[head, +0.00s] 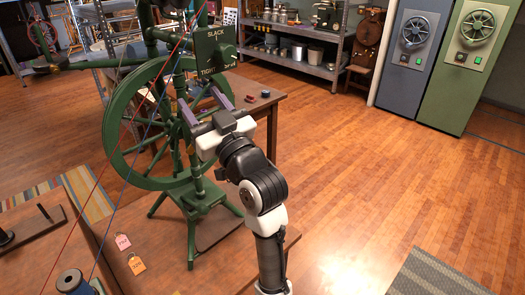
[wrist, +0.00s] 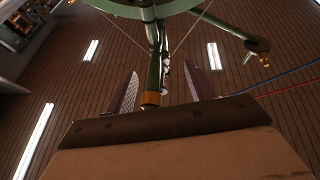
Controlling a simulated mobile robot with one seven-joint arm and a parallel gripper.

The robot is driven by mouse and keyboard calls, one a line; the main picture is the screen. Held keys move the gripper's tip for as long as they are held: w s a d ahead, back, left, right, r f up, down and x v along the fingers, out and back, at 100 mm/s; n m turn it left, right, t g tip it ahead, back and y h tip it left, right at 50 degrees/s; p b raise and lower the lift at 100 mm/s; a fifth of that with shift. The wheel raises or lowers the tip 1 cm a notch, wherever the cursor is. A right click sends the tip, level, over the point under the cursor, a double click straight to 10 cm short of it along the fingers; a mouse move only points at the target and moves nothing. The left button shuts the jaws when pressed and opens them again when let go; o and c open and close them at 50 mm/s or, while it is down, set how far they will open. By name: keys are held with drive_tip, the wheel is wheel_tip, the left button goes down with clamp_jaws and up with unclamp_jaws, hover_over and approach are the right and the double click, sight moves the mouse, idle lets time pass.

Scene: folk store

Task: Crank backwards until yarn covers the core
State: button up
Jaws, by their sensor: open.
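A green spinning wheel (head: 118,128) stands at the left of the head view, with a sign box (head: 212,48) marked SLACK and TIGHT above its rim. My gripper (head: 203,103) is open in front of the wheel, just below the box. In the wrist view my gripper (wrist: 163,88) points upward, and a green post (wrist: 152,60) with a gold band shows between its fingers. I cannot tell whether they touch it. A green bar (wrist: 225,28) ends in a dark knob at the right. I cannot make out the crank or the core for sure.
A blue spool (head: 70,281) stands at the lower left, with red yarn (head: 90,195) and blue yarn (head: 117,212) running upward. A brown table (head: 262,103) is behind my gripper. Open floor lies to the right.

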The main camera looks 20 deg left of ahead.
drive_tip(key=w+d+f+g+h+b, duration=0.1)
drive_tip(key=w+d+f+g+h, duration=0.15)
drive_tip(key=f, duration=0.35)
drive_tip(key=w+d+f+g+h, duration=0.1)
drive_tip(key=w+d+f+g, duration=0.1)
drive_tip(key=d+f, duration=0.3)
drive_tip(key=x, duration=0.8)
drive_tip(key=p+x, duration=0.1)
drive_tip(key=x, duration=0.3)
drive_tip(key=shift+s+a+f, duration=0.1)
drive_tip(key=shift+f, duration=0.2)
drive_tip(key=c, duration=0.8)
drive_tip(key=shift+c, duration=1)
